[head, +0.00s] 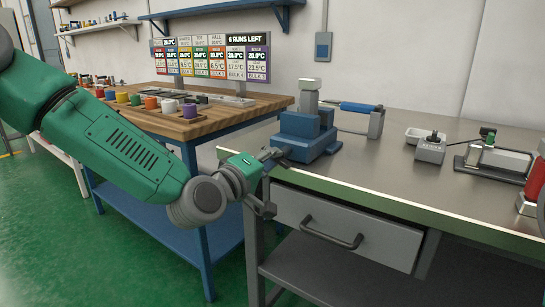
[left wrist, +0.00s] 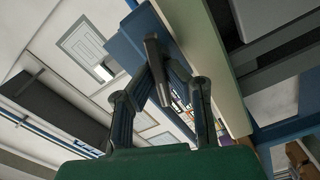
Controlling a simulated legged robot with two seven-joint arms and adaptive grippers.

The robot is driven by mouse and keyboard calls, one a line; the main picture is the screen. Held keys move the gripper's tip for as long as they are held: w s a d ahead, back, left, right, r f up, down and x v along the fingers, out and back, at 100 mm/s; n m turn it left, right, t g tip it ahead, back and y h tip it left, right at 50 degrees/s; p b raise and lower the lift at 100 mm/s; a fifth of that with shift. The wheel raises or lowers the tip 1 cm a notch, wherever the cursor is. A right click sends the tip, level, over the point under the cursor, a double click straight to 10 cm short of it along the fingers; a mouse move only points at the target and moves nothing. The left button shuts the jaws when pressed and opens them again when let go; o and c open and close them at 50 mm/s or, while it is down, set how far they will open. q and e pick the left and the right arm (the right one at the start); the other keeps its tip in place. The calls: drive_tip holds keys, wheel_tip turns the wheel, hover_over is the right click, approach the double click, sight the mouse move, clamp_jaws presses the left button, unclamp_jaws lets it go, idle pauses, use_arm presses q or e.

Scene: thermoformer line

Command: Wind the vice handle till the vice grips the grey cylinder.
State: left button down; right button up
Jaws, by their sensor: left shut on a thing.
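The blue vice (head: 303,138) stands on the near left corner of the metal bench. A grey upright piece (head: 309,101) with a pale top rises from it; I cannot tell if this is the grey cylinder or whether jaws touch it. My left gripper (head: 274,157) is at the vice's near left side, shut on the vice handle. In the left wrist view, the fingers (left wrist: 165,95) close around the grey handle bar (left wrist: 156,68), with the blue vice body (left wrist: 143,35) just beyond. The fingers partly hide the handle. My right gripper is not in view.
A blue-handled lever (head: 360,107) stands right of the vice. Farther right are a small grey box (head: 430,150) and a clamp-like fixture (head: 494,160). A drawer (head: 345,228) is below the bench edge. A wooden table (head: 200,122) with coloured pots is at left.

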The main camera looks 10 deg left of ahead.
use_arm(q)
drive_tip(key=shift+d+f, duration=0.1)
drive_tip(key=shift+m+p, duration=0.65)
drive_tip(key=shift+m, duration=1.75)
drive_tip(key=shift+m+p, duration=0.35)
drive_tip(key=shift+m, duration=2.05)
drive_tip(key=shift+r+m, duration=0.2)
drive_tip(key=shift+m, duration=2.2)
